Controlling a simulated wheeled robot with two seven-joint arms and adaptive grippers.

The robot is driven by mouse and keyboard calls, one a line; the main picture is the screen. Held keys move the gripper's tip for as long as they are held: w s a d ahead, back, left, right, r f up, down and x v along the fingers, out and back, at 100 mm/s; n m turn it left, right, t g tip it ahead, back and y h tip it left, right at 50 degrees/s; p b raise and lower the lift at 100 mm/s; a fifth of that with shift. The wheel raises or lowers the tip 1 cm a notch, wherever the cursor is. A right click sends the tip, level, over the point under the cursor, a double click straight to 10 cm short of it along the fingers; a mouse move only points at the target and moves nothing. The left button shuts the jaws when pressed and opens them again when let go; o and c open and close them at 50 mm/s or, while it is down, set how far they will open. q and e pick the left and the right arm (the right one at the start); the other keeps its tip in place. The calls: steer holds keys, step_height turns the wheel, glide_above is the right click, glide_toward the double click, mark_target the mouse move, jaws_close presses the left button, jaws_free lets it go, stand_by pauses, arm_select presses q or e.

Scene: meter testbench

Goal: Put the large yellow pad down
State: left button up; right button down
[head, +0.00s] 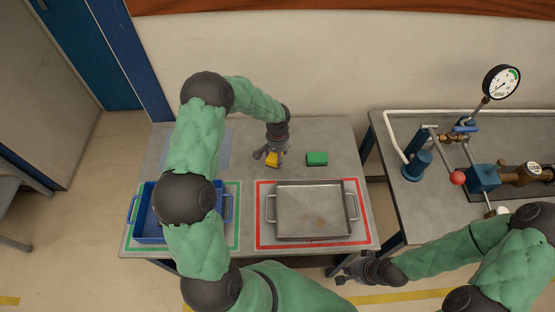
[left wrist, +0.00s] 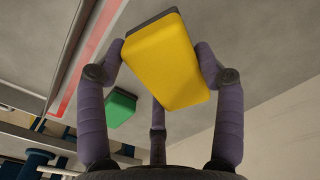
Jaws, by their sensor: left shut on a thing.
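The large yellow pad (left wrist: 168,62) is gripped in my left gripper in the left wrist view, with a dark layer along its far edge. In the head view the yellow pad (head: 272,158) shows small between the fingers of my left gripper (head: 268,153), over the back part of the grey table. I cannot tell whether the pad touches the table. My right gripper (head: 345,271) is at the front, right of the table's front edge; whether its fingers are open is unclear.
A green pad (head: 317,158) lies right of my left gripper. A metal tray (head: 312,237) sits inside a red outline, and a blue crate (head: 148,239) inside a green outline. A bench with a gauge (head: 501,82) and valves stands at the right.

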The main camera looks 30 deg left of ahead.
arm_select(q)
steer(key=shift+w+a+f, duration=0.3)
steer(key=shift+w+f, duration=0.35)
steer(key=shift+f, duration=0.2)
step_height(320, 180, down, 3)
steer(key=shift+w+f, duration=0.1)
steer(key=o, duration=1.1)
steer(key=shift+f+b, duration=0.1)
steer(key=shift+b, duration=0.2)
steer(key=shift+r, duration=0.35)
step_height(320, 180, up, 12)
steer(key=shift+f+p, duration=0.15)
steer(key=shift+p, duration=0.45)
